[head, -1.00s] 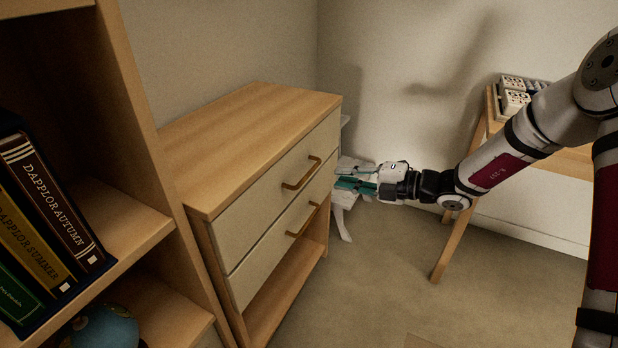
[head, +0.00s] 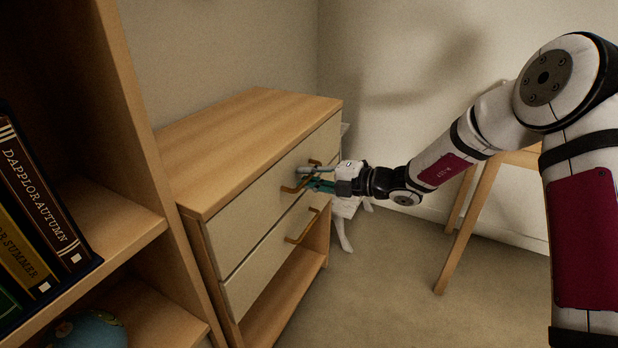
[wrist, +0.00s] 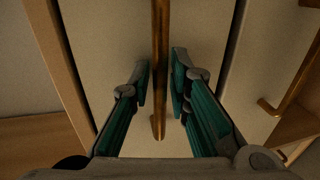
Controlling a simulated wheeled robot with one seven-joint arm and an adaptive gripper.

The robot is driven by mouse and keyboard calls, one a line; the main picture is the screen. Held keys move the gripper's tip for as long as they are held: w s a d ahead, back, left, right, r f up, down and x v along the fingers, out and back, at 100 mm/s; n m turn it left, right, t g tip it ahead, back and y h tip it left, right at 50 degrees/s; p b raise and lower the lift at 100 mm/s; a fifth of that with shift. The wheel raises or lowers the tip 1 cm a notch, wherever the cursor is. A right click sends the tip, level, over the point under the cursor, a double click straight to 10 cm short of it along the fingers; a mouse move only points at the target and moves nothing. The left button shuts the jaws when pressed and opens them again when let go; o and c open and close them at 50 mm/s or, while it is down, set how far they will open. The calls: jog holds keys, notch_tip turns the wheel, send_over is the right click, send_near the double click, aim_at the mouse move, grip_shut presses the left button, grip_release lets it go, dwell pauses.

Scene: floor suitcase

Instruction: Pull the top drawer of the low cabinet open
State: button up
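The low cabinet (head: 250,104) is light wood with two pale drawer fronts and an open shelf below. The top drawer (head: 236,212) is shut and has a brass bar handle (head: 290,189). In the wrist view the top handle (wrist: 160,60) runs between the two teal-padded fingers. My gripper (head: 309,178) is at the top handle, its fingers on either side of the bar. It is open, with a gap showing between each finger and the bar (wrist: 161,84). In the head view the fingers hide part of the handle.
The lower drawer's handle (head: 303,227) is just below my gripper. A bookcase (head: 140,130) with books (head: 35,200) stands close at the left. A white object (head: 343,222) is behind the cabinet's right end. A wooden table (head: 470,215) is at the right. The floor in front is clear.

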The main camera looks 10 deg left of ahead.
grip_shut()
jog(key=f+p+v, duration=0.2)
jog(key=p+v, duration=0.4)
jog(key=v, duration=0.4)
jog(key=d+f+p+v, duration=0.1)
jog(key=f+p+v, duration=0.1)
jog(key=p+v, duration=0.4)
jog(key=shift+f+v, duration=0.3)
jog(key=shift+v, duration=2.35)
jog(key=shift+s, duration=0.2)
jog(key=shift+o, duration=0.6)
grip_release()
jog(key=v, duration=1.2)
